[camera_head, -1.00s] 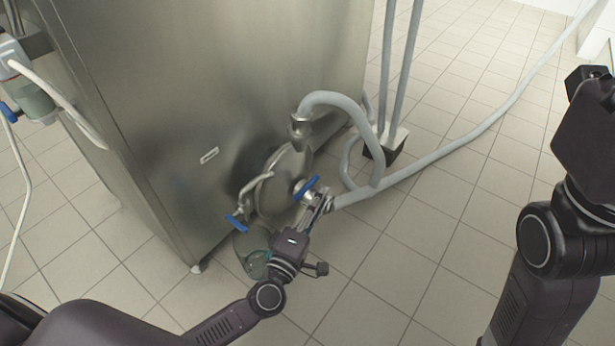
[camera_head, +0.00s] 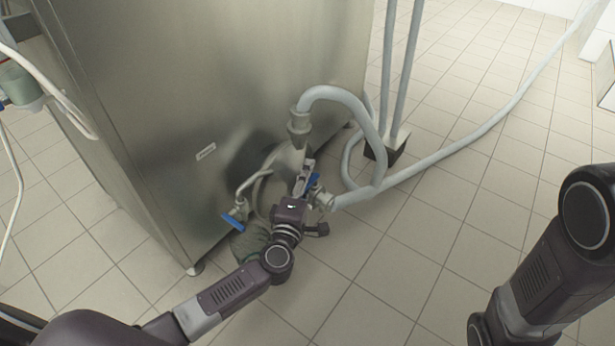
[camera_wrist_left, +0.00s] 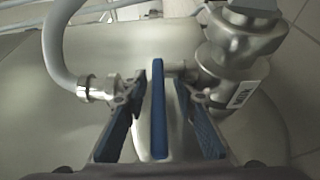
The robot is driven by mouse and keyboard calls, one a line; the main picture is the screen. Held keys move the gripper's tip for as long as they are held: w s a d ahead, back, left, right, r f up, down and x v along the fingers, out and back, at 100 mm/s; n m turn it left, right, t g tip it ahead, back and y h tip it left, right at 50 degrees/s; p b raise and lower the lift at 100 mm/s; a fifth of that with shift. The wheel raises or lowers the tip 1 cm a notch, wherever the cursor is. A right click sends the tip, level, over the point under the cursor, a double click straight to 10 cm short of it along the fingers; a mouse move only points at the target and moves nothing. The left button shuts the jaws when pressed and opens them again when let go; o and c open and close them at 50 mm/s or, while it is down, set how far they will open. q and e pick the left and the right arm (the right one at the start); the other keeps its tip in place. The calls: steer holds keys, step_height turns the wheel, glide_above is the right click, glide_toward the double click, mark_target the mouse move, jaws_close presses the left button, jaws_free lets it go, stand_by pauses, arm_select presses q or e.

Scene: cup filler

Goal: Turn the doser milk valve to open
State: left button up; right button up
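The doser's blue valve handle (camera_wrist_left: 158,108) stands edge-on between the two fingers of my left gripper (camera_wrist_left: 160,125) in the left wrist view. A gap shows on each side of the handle, so the fingers are open around it and not closed on it. In the head view my left gripper (camera_head: 306,180) reaches to the valve at the steel machine's lower side and partly hides its blue handle (camera_head: 314,182). The metal valve body (camera_wrist_left: 232,45) is at the upper right of the wrist view. My right gripper is out of view; only part of that arm shows at the right.
A second blue-handled valve (camera_head: 232,222) is left of my gripper. A grey hose (camera_head: 345,97) arches above the valve, and another hose (camera_head: 440,155) runs along the floor. The steel cabinet (camera_head: 220,90) stands behind. Tiled floor (camera_head: 400,265) is free at the right front.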

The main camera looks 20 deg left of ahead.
arm_select(q)
jaws_close()
stand_by(0.5)
